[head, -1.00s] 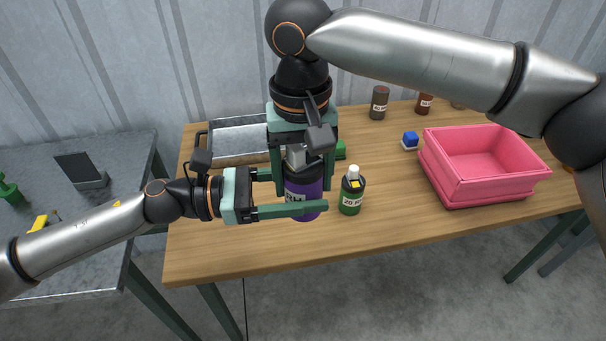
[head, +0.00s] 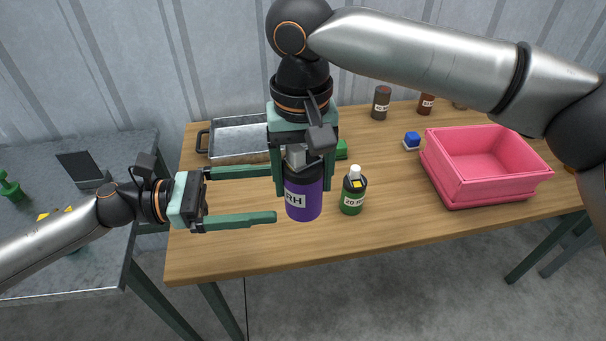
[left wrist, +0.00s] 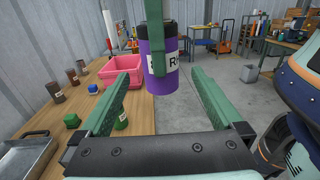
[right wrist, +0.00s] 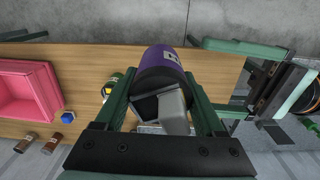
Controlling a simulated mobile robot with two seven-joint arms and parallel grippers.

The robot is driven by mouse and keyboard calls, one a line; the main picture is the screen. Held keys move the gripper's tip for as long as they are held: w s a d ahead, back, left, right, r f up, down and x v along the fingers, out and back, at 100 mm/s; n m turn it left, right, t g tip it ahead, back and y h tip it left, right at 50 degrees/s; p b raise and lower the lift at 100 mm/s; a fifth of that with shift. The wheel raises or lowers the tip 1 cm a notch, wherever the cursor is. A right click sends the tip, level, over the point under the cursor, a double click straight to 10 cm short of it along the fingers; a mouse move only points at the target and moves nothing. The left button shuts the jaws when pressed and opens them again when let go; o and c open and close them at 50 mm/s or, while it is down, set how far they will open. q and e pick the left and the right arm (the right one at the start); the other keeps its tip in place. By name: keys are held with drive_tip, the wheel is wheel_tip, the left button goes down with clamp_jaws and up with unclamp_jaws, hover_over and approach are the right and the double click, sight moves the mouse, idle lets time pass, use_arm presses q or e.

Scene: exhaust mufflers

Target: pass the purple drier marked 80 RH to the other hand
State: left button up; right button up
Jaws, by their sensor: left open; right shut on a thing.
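The purple drier (head: 304,203) is a purple cylinder with a dark top and a white label, of which "RH" shows in the head view. It also shows upright in the left wrist view (left wrist: 163,77) and from its top end in the right wrist view (right wrist: 165,62). My right gripper (head: 304,180) points down and is shut on its upper part, holding it above the table. My left gripper (head: 270,195) is open and empty, to the left of the drier, its fingers pointing at it. The number on the label is hidden.
A green bottle (head: 353,193) marked 20 stands just right of the drier. A pink bin (head: 485,195) is at right, a metal tray (head: 238,155) at back left. A blue-topped item (head: 411,140) and dark jars (head: 381,103) stand behind. The table's front left is clear.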

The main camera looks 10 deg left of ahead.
use_arm(q)
drive_tip(key=w+v, duration=0.1)
drive_tip(key=v, duration=0.3)
wheel_tip(320, 180, down, 17)
drive_tip(key=w+d+n+t+y, duration=0.2)
drive_tip(key=n+t+y, duration=0.75)
drive_tip(key=n, duration=2.15)
drive_tip(key=s+a+f+n+g+y, duration=0.2)
drive_tip(key=s+f+n+y, duration=0.1)
drive_tip(key=s+f+n, duration=0.4)
drive_tip(key=s+a+f+n+g+y, duration=0.2)
drive_tip(key=s+f+n, duration=0.4)
drive_tip(key=f+n, duration=0.5)
drive_tip(key=shift+s+a+f+n+y, duration=0.2)
drive_tip(key=shift+s+f+n+y, duration=0.15)
drive_tip(key=shift+f+y, duration=0.2)
